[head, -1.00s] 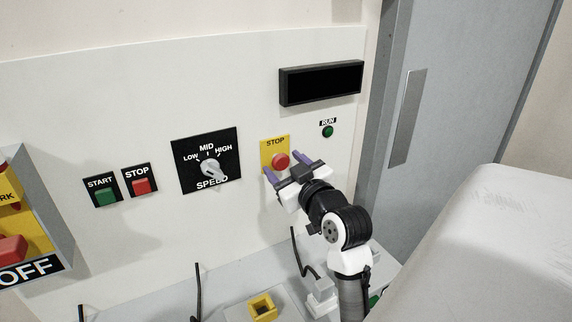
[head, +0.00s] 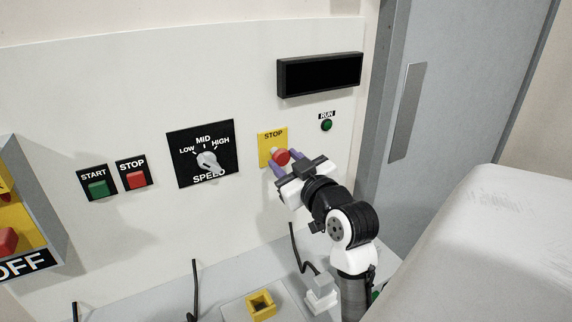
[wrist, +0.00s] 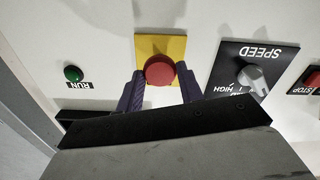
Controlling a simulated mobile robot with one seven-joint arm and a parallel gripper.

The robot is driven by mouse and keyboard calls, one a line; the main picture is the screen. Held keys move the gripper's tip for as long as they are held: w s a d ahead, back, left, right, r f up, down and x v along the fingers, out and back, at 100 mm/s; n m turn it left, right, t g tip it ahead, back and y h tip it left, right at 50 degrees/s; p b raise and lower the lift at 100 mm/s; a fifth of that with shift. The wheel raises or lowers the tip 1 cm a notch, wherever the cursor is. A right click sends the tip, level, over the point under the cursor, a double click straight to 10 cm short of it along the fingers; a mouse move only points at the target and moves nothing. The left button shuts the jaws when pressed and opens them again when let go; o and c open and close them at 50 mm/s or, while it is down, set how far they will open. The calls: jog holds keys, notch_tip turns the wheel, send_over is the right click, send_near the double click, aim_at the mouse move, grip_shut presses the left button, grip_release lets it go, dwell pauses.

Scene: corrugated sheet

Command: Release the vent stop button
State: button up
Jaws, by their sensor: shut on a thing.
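The vent stop button is a round red mushroom button (head: 281,156) on a yellow plate (head: 266,137) marked STOP, on the white wall panel. It also shows in the wrist view as a red disc (wrist: 159,69) on its yellow plate (wrist: 175,44). My gripper (head: 284,161) is at the button, with one purple finger on each side of it. In the wrist view, my gripper (wrist: 160,84) is shut on the red button, its fingers pressing in from left and right. The button's lower side is partly hidden by my gripper in the head view.
Left of the button are the SPEED knob (head: 208,160), a red square STOP button (head: 136,180) and a green START button (head: 97,189). A green RUN lamp (head: 326,125) and black display (head: 320,75) are right and above. A white rounded surface (head: 480,250) fills the lower right.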

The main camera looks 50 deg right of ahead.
jog(key=o, duration=1)
jog(key=shift+s+a, duration=0.1)
jog(key=shift+s, duration=0.1)
jog(key=b+v, duration=0.4)
jog(key=v, duration=0.9)
jog(key=shift+s, duration=0.3)
jog(key=shift+a, duration=0.1)
